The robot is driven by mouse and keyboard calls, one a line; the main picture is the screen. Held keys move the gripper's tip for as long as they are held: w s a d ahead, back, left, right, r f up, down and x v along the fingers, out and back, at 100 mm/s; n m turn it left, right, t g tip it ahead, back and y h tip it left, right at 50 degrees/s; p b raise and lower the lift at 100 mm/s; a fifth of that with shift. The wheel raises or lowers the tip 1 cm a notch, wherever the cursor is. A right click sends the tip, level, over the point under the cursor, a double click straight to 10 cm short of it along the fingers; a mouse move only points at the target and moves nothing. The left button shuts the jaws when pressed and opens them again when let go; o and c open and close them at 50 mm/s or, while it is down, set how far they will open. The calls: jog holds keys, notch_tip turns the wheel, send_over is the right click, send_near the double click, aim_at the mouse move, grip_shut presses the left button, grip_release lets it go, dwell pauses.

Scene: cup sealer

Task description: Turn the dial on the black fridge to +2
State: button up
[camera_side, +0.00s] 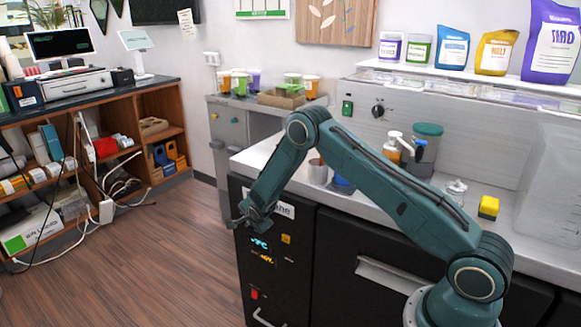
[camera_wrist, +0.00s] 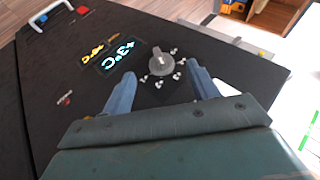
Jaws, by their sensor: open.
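The black fridge (camera_side: 333,265) stands under the counter, and its dark front panel (camera_wrist: 50,110) fills much of the wrist view. The grey dial (camera_wrist: 161,64) sits on this panel with white marks around it. The dial is not clearly visible in the side view, where my gripper covers that area. A cyan display (camera_wrist: 123,53) beside the dial appears to read +3°C; it also shows small in the side view (camera_side: 260,243). My gripper (camera_wrist: 162,72) is open, its two blue-grey fingers on either side of the dial and apart from it. In the side view my gripper (camera_side: 250,216) is at the fridge's upper front.
A yellow display (camera_wrist: 92,51) and a red switch (camera_wrist: 82,10) are on the same panel. The wooden floor (camera_side: 150,260) left of the fridge is clear.

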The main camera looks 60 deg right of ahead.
jog(key=s+a+r+n, duration=0.1)
jog(key=s+a+r, duration=0.1)
jog(key=s+r, duration=0.2)
jog(key=s+a+r+n+y, duration=0.1)
jog(key=s+a+r+n, duration=0.1)
jog(key=r, duration=0.8)
jog(key=s+a+r+n, duration=0.1)
jog(key=s+a+r, duration=0.2)
jog(key=s+r, duration=0.2)
jog(key=shift+s+r+n+g, duration=0.3)
jog(key=shift+s+r+n, duration=0.1)
jog(key=shift+r, duration=0.95)
jog(key=s+a+r+n+y, duration=0.1)
jog(key=s+a+r+n, duration=0.15)
jog(key=s+r, duration=0.4)
jog(key=s+a+r+n+y, duration=0.1)
jog(key=s+a+r+n, duration=0.1)
jog(key=s+r+n, duration=0.45)
jog(key=s+a+n+y, duration=0.1)
jog(key=s+a+n, duration=0.1)
jog(key=s, duration=0.7)
jog(key=s+a+n+g+y, duration=0.1)
jog(key=s+a+n, duration=0.1)
jog(key=s, duration=0.8)
jog(key=shift+r+n, duration=0.15)
jog(key=shift+n, duration=0.75)
